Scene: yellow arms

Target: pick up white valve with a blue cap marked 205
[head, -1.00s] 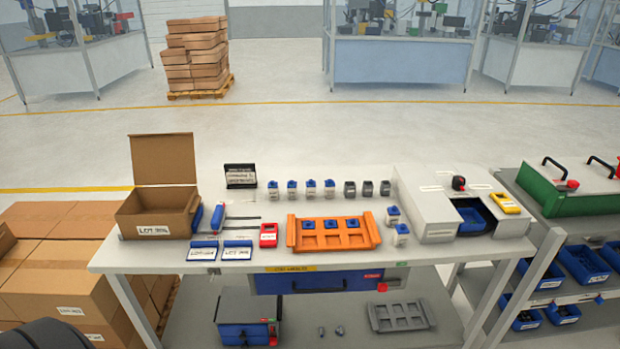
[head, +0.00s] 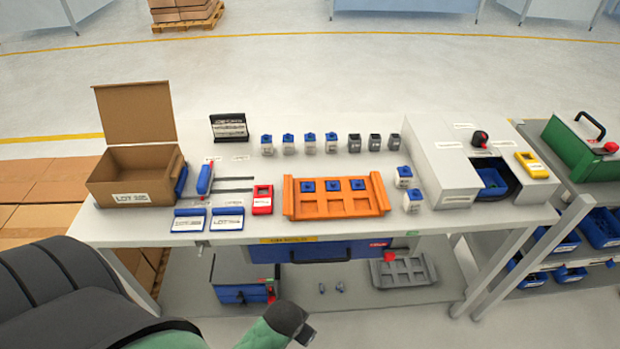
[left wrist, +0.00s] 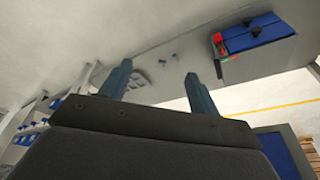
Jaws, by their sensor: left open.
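Several white valves with blue caps (head: 288,145) stand upright in a row at the back of the grey workbench (head: 150,228). Two more white, blue-capped valves (head: 404,178) (head: 413,201) stand right of the orange tray (head: 335,208). Three blue caps (head: 333,186) show in the tray's back row. The valve markings are too small to read, so I cannot tell which is 205. My left arm is low in front of the bench, apart from all valves. In the left wrist view my left gripper (left wrist: 158,83) is open and empty. My right gripper is out of view.
Three grey-capped valves (head: 374,142) continue the row. An open carton (head: 130,187) stands left, a white machine (head: 447,172) right. A red device (head: 262,200) lies beside the tray. The lower shelf holds a blue-and-black box (head: 240,280) and a grey tray (head: 403,271).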

